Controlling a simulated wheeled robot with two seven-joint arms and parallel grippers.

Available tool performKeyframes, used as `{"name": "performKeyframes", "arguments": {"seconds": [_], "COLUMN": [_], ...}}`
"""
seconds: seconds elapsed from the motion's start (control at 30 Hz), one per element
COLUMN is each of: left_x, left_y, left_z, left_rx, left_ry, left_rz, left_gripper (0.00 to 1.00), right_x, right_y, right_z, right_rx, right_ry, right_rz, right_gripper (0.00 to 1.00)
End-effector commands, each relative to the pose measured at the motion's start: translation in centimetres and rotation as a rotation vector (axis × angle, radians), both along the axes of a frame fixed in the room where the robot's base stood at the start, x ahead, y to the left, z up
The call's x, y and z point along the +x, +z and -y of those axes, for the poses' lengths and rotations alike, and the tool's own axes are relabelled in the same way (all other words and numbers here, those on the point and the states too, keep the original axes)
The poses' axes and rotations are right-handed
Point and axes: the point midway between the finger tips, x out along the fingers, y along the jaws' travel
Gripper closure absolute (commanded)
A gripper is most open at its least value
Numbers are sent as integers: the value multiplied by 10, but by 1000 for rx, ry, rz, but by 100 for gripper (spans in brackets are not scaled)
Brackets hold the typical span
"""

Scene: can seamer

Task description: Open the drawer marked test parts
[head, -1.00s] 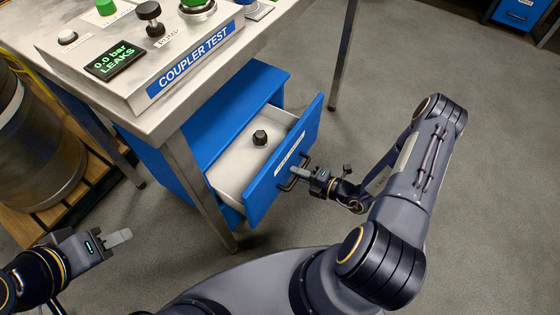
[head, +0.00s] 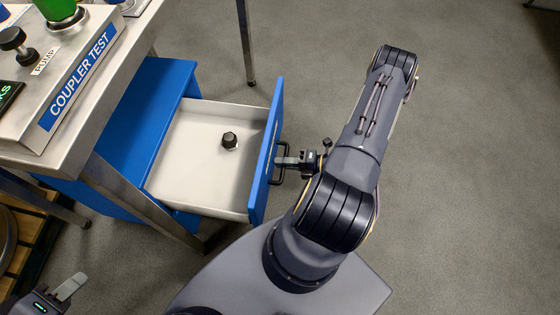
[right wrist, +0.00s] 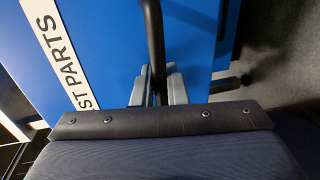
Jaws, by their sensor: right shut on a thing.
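The blue test parts drawer (head: 264,165) is pulled well out of the blue cabinet (head: 146,118) under the bench. Its pale inside (head: 190,165) shows, with a small dark knobbed part (head: 229,140) lying in it. In the right wrist view, the drawer front (right wrist: 105,40) carries a white label (right wrist: 62,55) reading "ST PARTS", its start cut off. My right gripper (head: 287,160) is shut on the dark drawer handle (head: 280,180); the wrist view shows the bar (right wrist: 155,40) between its fingers (right wrist: 158,88). My left gripper (head: 70,287) is low at the left, away from the drawer; its finger gap is unclear.
The metal bench (head: 120,60) with the coupler test panel (head: 80,82) stands above the cabinet. A bench leg (head: 145,205) comes down in front of the cabinet, near the drawer's near side. Grey floor (head: 470,180) is free to the right.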

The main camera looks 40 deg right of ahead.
Motion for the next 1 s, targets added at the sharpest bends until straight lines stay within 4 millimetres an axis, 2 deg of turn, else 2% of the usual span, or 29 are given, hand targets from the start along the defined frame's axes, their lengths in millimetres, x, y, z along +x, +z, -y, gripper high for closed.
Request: {"name": "performKeyframes", "arguments": {"seconds": [0.2,0.23,0.37,0.67,0.77,1.0], "left_x": [0,0,0,0,0,0], "left_y": [0,0,0,1,3,11], "left_z": [0,0,0,0,0,0], "left_rx": [0,0,0,0,0,0], "left_ry": [0,0,0,0,0,0], "left_rz": [0,0,0,0,0,0], "left_gripper": [64,64,64,64,64,64], "right_x": [0,0,0,-1,-9,-41], "right_y": [0,0,0,1,3,12], "right_z": [0,0,0,2,8,33], "right_rx": [-1,-1,-1,-2,-3,-4], "right_ry": [0,0,0,-1,-3,-3], "right_rz": [0,0,0,0,-1,-1], "right_gripper": [100,86,70,70,70,70]}}
